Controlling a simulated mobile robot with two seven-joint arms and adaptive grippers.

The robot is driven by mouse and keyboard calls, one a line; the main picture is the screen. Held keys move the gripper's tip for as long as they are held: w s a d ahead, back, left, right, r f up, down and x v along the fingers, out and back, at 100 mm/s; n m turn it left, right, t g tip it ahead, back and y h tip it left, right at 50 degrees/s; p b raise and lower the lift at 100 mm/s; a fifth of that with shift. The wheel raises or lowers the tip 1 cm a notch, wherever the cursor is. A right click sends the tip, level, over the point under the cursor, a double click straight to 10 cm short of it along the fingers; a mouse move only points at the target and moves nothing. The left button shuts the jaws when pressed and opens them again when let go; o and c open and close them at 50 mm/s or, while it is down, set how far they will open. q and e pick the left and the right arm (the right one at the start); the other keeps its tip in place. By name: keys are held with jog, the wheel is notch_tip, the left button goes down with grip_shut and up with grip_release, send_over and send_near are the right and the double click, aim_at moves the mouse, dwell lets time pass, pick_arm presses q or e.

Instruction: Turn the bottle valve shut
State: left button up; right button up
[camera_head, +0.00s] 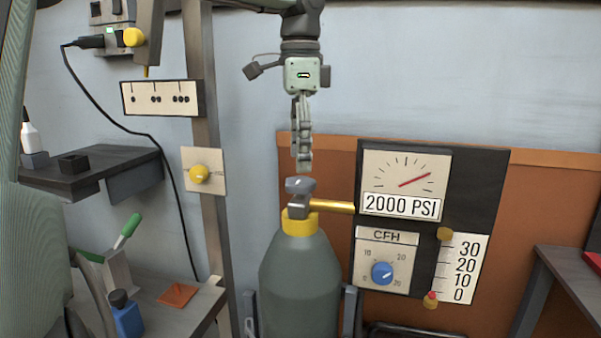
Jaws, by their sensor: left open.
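The gas bottle (302,280) stands upright in the lower middle, dark grey-green with a yellow collar. Its grey valve knob (299,185) sits on top of the valve body. A brass pipe (332,207) runs right from the valve to the gauge panel. The gauge (407,184) reads 2000 PSI, its red needle pointing up and right. My left gripper (304,166) points down just above the valve knob, seen edge-on. It is open and appears apart from the knob. My right gripper is not in view.
A blue CFH dial (382,273) and a flow scale (460,268) sit right of the bottle. A post with a yellow knob (199,174) stands left. A shelf (90,170) and a bench (180,308) lie left, another table (575,285) right.

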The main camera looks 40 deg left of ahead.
aim_at(300, 180)
pick_arm(q)
jog(key=shift+f, duration=2)
jog(key=c, duration=1.2)
